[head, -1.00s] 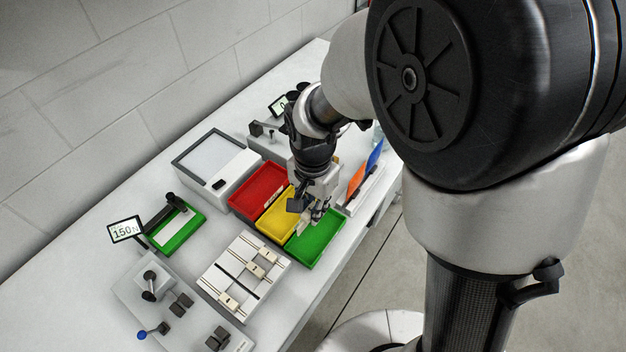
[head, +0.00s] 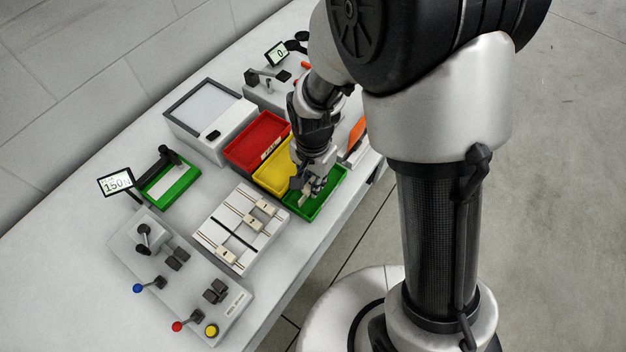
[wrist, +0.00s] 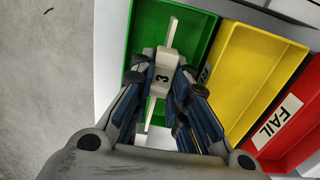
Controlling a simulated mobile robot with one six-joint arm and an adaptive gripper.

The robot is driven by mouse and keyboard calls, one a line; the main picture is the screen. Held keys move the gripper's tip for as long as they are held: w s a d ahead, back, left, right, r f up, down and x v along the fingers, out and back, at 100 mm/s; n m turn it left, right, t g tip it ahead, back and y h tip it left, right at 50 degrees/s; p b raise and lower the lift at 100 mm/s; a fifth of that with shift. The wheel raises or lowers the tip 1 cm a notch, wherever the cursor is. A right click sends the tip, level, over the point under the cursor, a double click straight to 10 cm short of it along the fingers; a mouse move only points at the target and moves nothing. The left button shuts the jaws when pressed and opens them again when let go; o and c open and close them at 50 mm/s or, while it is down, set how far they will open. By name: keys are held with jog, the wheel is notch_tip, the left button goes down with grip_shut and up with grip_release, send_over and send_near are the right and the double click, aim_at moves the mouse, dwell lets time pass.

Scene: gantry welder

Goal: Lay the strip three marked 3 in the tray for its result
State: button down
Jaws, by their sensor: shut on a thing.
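My gripper (head: 312,192) is over the green tray (head: 333,200), pointing down. In the wrist view my gripper (wrist: 164,85) is shut on the white strip three (wrist: 164,62), whose tab reads 3. The strip's thin ends stick out above and below the tab, over the green tray (wrist: 133,50). Whether the strip touches the tray floor I cannot tell. The yellow tray (head: 268,178) and the red tray (head: 246,150) stand in a row beside the green one. The red tray (wrist: 293,140) carries a FAIL label; the yellow tray's label is mostly hidden by my fingers.
A white rack (head: 212,232) with several strips, some marked 1 and 2, stands left of the trays. A lever panel (head: 160,268) and a green fixture (head: 180,190) with a 150 N display (head: 116,183) lie further left. An orange panel (head: 357,133) stands behind the green tray.

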jog(key=shift+f+b, duration=0.45)
jog(key=shift+f, duration=0.2)
jog(key=c, duration=1.6)
grip_release()
jog(key=shift+o, duration=0.2)
notch_tip(320, 180, up, 13)
jog(key=p, duration=0.5)
jog(key=s+d+r+n+t, duration=0.2)
jog(key=s+d+r+n, duration=0.1)
jog(key=s+d+r, duration=0.3)
jog(key=s+d+r+n+t, duration=0.2)
jog(key=s+d+r+n, duration=0.2)
jog(key=r, duration=0.7)
jog(key=s+d, duration=0.2)
jog(key=s, duration=0.2)
jog(key=shift+s+n+t, duration=0.25)
jog(key=shift+n+t, duration=0.05)
